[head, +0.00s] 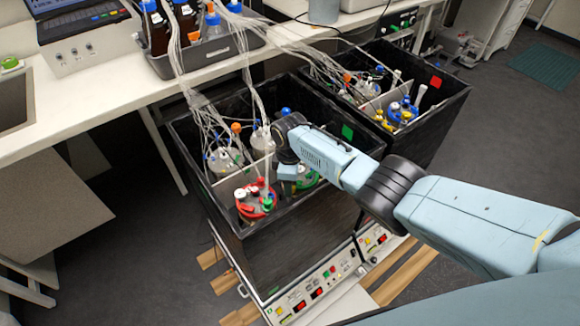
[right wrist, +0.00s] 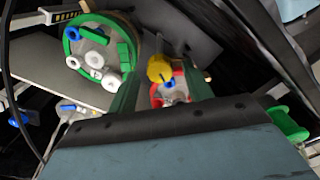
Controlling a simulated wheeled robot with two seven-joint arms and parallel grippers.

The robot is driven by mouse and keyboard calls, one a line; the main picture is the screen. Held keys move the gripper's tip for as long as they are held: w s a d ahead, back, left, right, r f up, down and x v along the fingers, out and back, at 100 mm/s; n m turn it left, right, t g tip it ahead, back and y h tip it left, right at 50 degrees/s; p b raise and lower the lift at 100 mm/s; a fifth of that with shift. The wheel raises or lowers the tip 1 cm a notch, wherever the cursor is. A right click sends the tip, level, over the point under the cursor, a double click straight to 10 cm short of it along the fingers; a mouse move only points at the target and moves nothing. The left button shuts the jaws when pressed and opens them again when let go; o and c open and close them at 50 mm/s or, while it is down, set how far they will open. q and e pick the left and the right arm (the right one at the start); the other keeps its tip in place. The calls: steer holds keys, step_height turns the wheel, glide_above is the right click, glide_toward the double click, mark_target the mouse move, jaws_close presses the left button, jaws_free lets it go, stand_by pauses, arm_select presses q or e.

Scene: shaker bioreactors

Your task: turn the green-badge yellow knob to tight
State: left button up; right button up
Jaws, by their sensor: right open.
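The left black box (head: 275,245) has a green badge (head: 347,132) on its wall. My right arm reaches into this box, and its gripper (head: 288,171) is low among the vessels. In the right wrist view the jaws (right wrist: 161,88) are open, with a yellow knob (right wrist: 160,68) seen between the dark green fingers. I cannot tell whether they touch it. The knob sits at a red-ringed vessel top (right wrist: 178,72) with a blue piece in front. In the head view I cannot make out this knob. My left gripper is not in view.
A green-ringed vessel (right wrist: 99,50) stands beside the fingers. A red-lidded vessel (head: 257,205) is at the box's front corner. Tubes (head: 208,120) run from the bench into the boxes. A second black box with a red badge (head: 435,82) stands at the right.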

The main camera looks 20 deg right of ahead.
step_height(320, 180, up, 13)
steer(key=p, duration=0.3)
steer(key=shift+f, duration=0.15)
stand_by(0.3)
